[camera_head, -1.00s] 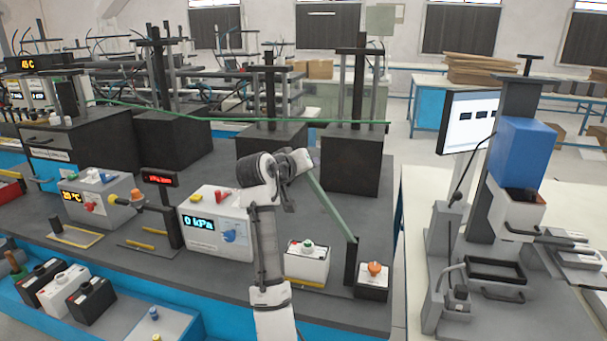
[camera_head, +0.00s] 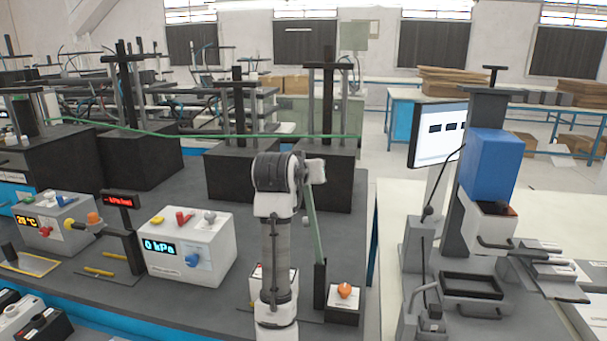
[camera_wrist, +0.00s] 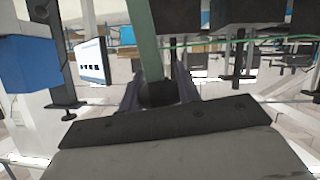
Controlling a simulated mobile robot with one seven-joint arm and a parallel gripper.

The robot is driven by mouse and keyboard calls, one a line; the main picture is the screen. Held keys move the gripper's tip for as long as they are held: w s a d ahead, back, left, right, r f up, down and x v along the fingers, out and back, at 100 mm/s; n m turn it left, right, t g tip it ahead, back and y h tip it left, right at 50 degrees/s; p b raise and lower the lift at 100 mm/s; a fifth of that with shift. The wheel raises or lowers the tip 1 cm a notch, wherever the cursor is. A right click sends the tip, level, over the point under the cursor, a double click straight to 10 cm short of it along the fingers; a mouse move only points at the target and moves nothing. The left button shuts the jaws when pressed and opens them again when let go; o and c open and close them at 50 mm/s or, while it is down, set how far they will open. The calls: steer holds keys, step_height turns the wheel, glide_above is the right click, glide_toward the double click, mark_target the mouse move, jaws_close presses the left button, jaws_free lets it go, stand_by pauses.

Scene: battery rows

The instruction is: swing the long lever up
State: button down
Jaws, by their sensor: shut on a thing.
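The long lever is a green bar (camera_head: 315,228) rising from a black post (camera_head: 320,283) near the table's right end. It stands close to upright, its top tilted left in the head view. In the wrist view the lever (camera_wrist: 146,38) runs up from a dark grip end (camera_wrist: 158,93). My gripper (camera_wrist: 159,92) is shut on that end, with one finger on each side. In the head view my arm's wrist covers the lever's top end and hides the fingers.
A box with an orange knob (camera_head: 344,291) stands right of the post. A white box (camera_head: 262,272) is partly hidden behind my arm. The white 0 kPa unit (camera_head: 207,247) stands to the left. Black blocks with posts (camera_head: 325,180) are behind.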

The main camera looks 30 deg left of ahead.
steer(key=shift+w+d+r, duration=0.1)
steer(key=shift+d, duration=0.05)
steer(key=c, duration=1)
jaws_free()
steer(key=shift+d, duration=0.15)
steer(key=shift+s+r+b, duration=0.1)
steer(key=shift+s+b, duration=0.25)
steer(key=shift+s, duration=0.15)
steer(key=b+v, duration=0.3)
steer(key=v, duration=1)
steer(key=shift+b, duration=0.4)
steer(key=shift+w+r, duration=0.1)
steer(key=shift+w, duration=0.05)
